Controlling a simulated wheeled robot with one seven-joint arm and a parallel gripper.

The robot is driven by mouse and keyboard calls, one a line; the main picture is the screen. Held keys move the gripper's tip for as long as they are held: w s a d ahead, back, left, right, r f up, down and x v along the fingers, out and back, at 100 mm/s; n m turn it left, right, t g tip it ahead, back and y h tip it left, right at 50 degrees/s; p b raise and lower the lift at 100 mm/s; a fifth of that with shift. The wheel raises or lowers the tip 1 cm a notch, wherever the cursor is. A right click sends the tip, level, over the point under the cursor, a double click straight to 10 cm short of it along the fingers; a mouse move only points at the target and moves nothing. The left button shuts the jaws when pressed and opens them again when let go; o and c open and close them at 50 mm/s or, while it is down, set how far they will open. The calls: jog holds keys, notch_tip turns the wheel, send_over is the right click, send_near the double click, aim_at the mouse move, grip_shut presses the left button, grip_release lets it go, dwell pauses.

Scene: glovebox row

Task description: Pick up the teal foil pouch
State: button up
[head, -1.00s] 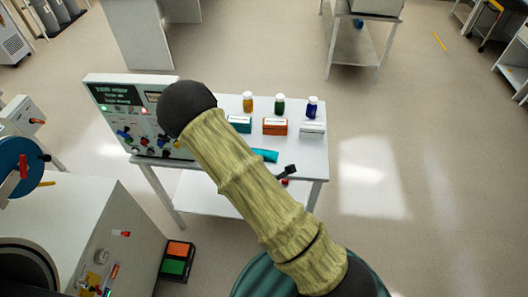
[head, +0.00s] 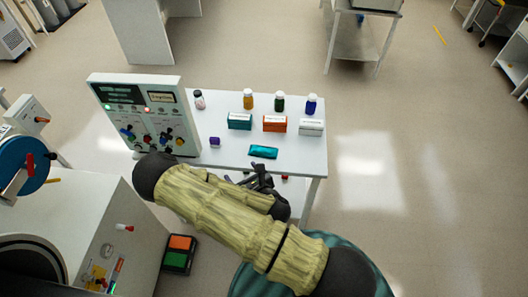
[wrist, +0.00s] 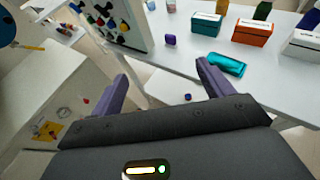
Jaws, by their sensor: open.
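The teal foil pouch (head: 263,152) lies flat on the white table near its front edge, in front of the teal and orange boxes. It also shows in the wrist view (wrist: 227,64), just beyond the right finger. My gripper (wrist: 160,80) is open and empty, its two purple fingers spread apart. The fingers are short of the table's front edge and do not touch the pouch. In the head view my gripper is mostly a dark shape by the table's front edge, partly hidden by my sleeved arm.
On the white table (head: 225,160) stand a teal box (head: 240,121), an orange box (head: 275,123), a white box (head: 311,127), several bottles and a small purple block (head: 214,141). A control panel (head: 146,115) stands at the left end. A large cabinet (head: 95,220) is at lower left.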

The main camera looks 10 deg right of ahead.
dwell(0.6)
jog(key=w+d+f+m+g+h+b, duration=0.1)
jog(key=d+m+g+h+b, duration=0.55)
jog(key=m, duration=1.55)
jog(key=s+d+r+m+g+y+b, duration=0.1)
jog(key=s+r+m, duration=0.3)
jog(key=m, duration=0.5)
jog(key=s+d+r+m+g+y+b, duration=0.1)
jog(key=s+d+r+m+b, duration=0.3)
jog(key=s+m, duration=0.4)
jog(key=shift+d+r+m+g, duration=0.15)
jog(key=shift+r+m+g, duration=0.45)
jog(key=shift+r+g, duration=0.2)
